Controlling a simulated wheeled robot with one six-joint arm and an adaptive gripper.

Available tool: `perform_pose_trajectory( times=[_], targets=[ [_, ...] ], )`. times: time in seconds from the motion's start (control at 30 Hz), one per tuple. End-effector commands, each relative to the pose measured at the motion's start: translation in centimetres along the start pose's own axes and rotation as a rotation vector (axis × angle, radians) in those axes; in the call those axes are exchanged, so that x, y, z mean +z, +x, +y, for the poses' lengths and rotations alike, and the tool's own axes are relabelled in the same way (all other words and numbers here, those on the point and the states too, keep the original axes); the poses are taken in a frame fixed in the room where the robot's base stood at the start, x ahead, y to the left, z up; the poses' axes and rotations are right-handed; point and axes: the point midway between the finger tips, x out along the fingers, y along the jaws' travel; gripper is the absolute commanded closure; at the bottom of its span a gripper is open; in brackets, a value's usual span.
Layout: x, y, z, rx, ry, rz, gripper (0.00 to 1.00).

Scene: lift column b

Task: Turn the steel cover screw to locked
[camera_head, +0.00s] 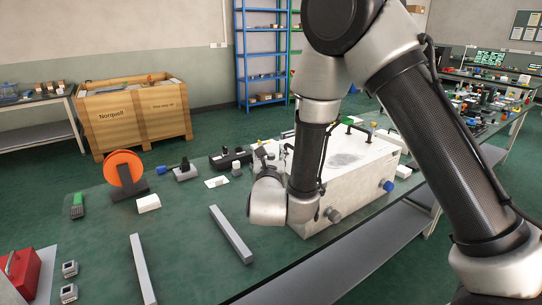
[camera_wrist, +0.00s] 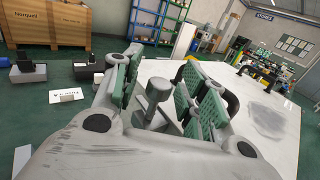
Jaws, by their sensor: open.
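The white box (camera_head: 345,180) stands on the bench, with its pale lid filling the right of the wrist view (camera_wrist: 240,105). A grey metal screw with a round head on a stem (camera_wrist: 158,88), seemingly the steel cover screw, stands near the box's edge. My gripper (camera_wrist: 163,72) is open, its green-padded fingers on either side of the screw head with gaps visible. I cannot tell how deep the screw sits between the pads. In the head view my wrist and arm hide the screw. No locked mark can be read.
Black handles (camera_head: 357,131) rise from the lid, and a grey knob (camera_head: 333,215) and a blue knob (camera_head: 388,186) stick out of the box's front. An orange reel (camera_head: 123,169), grey bars (camera_head: 231,235) and a red case (camera_head: 20,275) stand on the bench to the left.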

Motion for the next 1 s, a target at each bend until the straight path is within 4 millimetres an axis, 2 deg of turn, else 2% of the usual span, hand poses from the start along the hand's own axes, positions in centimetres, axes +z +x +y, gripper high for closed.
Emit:
perform_pose_trajectory(
  times=[0.17, 0.27, 0.4, 0.43, 0.73, 1.0],
  targets=[
    [0.00, 0.02, 0.00, 0.000, 0.000, 0.000, 0.57],
    [0.01, 0.01, 0.00, 0.000, 0.000, 0.000, 0.72],
    [0.01, 0.00, -0.01, -0.001, 0.000, 0.000, 0.97],
    [0.01, 0.00, -0.01, -0.001, 0.000, 0.000, 1.00],
    [0.02, -0.04, 0.10, -0.020, 0.000, -0.001, 1.00],
    [-0.01, -0.09, 0.24, -0.151, 0.001, -0.001, 1.00]
  ],
)
